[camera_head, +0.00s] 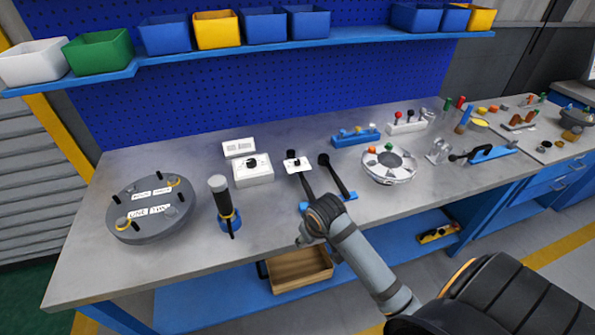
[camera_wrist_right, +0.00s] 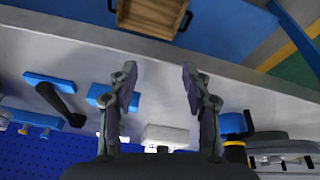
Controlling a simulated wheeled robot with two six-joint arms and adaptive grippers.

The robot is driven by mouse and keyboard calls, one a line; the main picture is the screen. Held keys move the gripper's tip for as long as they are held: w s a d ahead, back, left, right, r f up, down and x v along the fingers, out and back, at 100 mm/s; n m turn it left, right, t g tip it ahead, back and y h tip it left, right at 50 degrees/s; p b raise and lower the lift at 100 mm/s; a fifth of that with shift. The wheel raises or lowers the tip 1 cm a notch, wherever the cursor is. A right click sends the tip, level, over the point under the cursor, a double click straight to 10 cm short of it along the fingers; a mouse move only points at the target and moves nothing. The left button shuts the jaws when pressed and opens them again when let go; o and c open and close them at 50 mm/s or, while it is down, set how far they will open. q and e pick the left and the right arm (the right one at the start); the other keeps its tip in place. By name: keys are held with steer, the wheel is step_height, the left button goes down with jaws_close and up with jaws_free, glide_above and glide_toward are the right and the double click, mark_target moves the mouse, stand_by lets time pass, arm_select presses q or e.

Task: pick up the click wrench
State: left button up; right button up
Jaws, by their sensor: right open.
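Two long black-handled tools lie side by side on blue cradles near the front middle of the table; I cannot tell for certain which is the click wrench. The right one (camera_head: 338,178) shows fully in the head view and also in the right wrist view (camera_wrist_right: 60,100). The left one (camera_head: 305,184) has a white plate by its far end and is partly hidden by my arm. My right gripper (camera_wrist_right: 160,78) is open and empty. My left gripper is not in view.
A grey flanged disc (camera_head: 150,225) and an upright black tool in a blue base (camera_head: 228,222) stand on the left. A white box (camera_head: 253,171) stands behind. A round pale shell (camera_head: 390,175) is on the right. A wooden crate (camera_head: 300,268) sits on the lower shelf.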

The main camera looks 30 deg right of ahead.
steer(key=w+d+r+m, duration=0.1)
steer(key=w+d+r, duration=0.4)
steer(key=w, duration=0.4)
steer(key=m, duration=0.2)
glide_toward(306, 184)
steer(key=x, duration=0.4)
steer(key=shift+w+d+f, duration=0.1)
steer(key=shift+w, duration=0.2)
steer(key=x, duration=0.1)
steer(key=p+x, duration=0.1)
steer(key=x, duration=0.3)
steer(key=shift+s+f, duration=0.15)
steer(key=shift+s, duration=0.15)
jaws_close()
